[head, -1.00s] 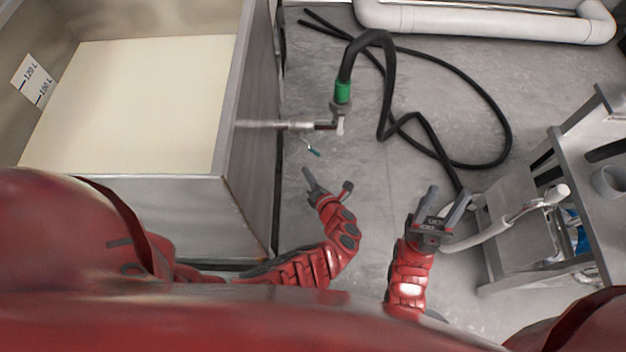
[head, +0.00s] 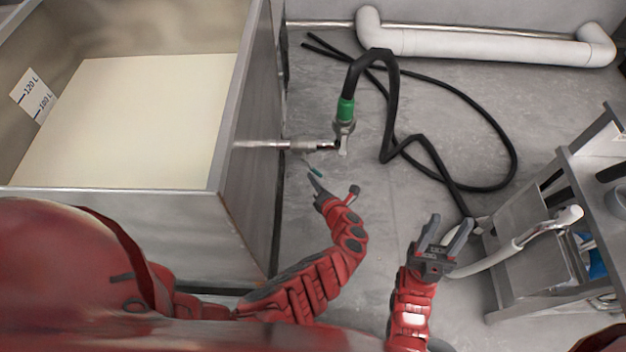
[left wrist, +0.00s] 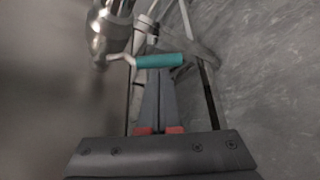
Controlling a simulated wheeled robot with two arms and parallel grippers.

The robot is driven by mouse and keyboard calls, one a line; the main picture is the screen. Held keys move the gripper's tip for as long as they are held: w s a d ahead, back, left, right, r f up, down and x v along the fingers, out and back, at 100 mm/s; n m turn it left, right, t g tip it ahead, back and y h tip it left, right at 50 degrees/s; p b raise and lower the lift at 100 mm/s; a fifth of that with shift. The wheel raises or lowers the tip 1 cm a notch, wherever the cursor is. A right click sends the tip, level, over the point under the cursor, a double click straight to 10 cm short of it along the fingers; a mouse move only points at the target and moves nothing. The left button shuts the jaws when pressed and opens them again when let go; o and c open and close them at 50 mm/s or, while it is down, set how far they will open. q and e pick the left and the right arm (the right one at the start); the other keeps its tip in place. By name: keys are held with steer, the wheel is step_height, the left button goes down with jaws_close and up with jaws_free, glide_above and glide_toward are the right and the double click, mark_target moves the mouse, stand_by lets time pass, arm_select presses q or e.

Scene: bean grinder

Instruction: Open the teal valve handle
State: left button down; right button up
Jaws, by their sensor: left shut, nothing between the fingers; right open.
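The teal valve handle (head: 315,172) sits under the metal pipe (head: 290,145) that comes out of the tank's side. In the left wrist view the teal handle (left wrist: 159,61) lies crosswise just at the fingertips, with its thin metal lever joining the valve body (left wrist: 108,32) at the left. My left gripper (head: 314,182) is shut with nothing between its fingers. Its closed tips (left wrist: 160,72) are at the handle's near side; I cannot tell whether they touch it. My right gripper (head: 443,232) is open and empty, away to the right.
A steel tank (head: 233,110) with pale contents stands at the left. A black hose (head: 385,100) with a green collar (head: 346,109) rises from the pipe's end and loops over the floor. A grey cart (head: 520,230) with a white hose stands at the right.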

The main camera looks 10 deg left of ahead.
arm_select(q)
steer(key=shift+d+r+p, duration=0.15)
steer(key=shift+d+p, duration=0.05)
steer(key=shift+p, duration=0.3)
steer(key=shift+d+r+n+h+p, duration=0.1)
steer(key=shift+d+n+h+p, duration=0.05)
steer(key=shift+n+h+p, duration=0.3)
steer(key=d+r+n+h+p, duration=0.1)
steer(key=p, duration=0.2)
steer(key=d+r+n+h+p, duration=0.1)
steer(key=r+n+h+p, duration=0.1)
steer(key=p, duration=0.1)
steer(key=d+r+n+h+p, duration=0.1)
steer(key=n+h+p, duration=0.1)
steer(key=p, duration=0.2)
steer(key=shift+w+r, duration=0.35)
steer(key=shift+w, duration=0.05)
steer(key=shift+r, duration=0.1)
steer(key=shift+s, duration=0.1)
